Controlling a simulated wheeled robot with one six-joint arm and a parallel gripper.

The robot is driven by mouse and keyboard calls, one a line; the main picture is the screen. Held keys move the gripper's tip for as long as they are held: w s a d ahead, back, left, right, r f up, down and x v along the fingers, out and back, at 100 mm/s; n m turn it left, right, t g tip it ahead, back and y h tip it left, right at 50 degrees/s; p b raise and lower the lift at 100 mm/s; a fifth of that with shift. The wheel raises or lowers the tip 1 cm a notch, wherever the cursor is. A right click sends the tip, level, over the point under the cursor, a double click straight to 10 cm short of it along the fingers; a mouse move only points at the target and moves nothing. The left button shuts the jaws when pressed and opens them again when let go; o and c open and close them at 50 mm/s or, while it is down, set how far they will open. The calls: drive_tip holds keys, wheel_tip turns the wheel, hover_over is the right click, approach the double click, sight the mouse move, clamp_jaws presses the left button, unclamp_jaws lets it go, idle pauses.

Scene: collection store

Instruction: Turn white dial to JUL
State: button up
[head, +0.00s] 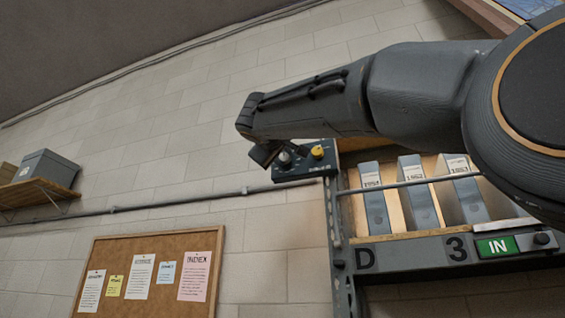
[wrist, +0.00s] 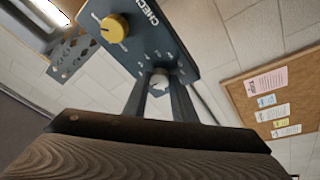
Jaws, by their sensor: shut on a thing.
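The white dial (wrist: 159,80) sits on a dark panel (wrist: 143,38) fixed at the end of the shelf rack. My gripper (wrist: 160,86) reaches up to it, and its two fingers are shut on the dial from either side. In the head view the white dial (head: 284,158) shows at the left of the panel, with my gripper (head: 272,155) at it. A yellow dial (wrist: 114,28) is on the same panel beside the white one. The marks around the white dial are too small to read, so its setting cannot be told.
The shelf rack (head: 345,290) holds several grey box files right of the panel. A cork board (head: 120,250) with pinned notes hangs on the wall. A conduit (head: 150,206) runs along the wall. A grey box (head: 48,166) stands on a wooden shelf at far left.

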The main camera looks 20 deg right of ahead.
drive_tip(key=shift+f+m+b, duration=0.1)
drive_tip(key=shift+m+b, duration=0.2)
drive_tip(key=shift+b, duration=0.25)
drive_tip(key=shift+w+a+f+m+b, duration=0.15)
drive_tip(key=shift+m+b, duration=0.35)
drive_tip(key=shift+b, duration=0.5)
drive_tip(key=m+h+b, duration=0.1)
drive_tip(key=m+b, duration=0.1)
drive_tip(key=shift+h+b, duration=0.3)
drive_tip(key=shift+b, duration=0.1)
drive_tip(key=shift+a+r+m+g+h+b, duration=0.15)
drive_tip(key=shift+m+g+h+b, duration=0.2)
drive_tip(key=shift+m+b, duration=0.55)
drive_tip(key=shift+d+r+m+g+h+b, duration=0.1)
drive_tip(key=shift+m+g+h+b, duration=0.3)
drive_tip(key=shift+m, duration=0.8)
drive_tip(key=shift+r, duration=0.1)
drive_tip(key=o, duration=1)
drive_tip(key=shift+w, duration=0.1)
drive_tip(key=shift+o, duration=0.2)
drive_tip(key=shift+a, duration=0.1)
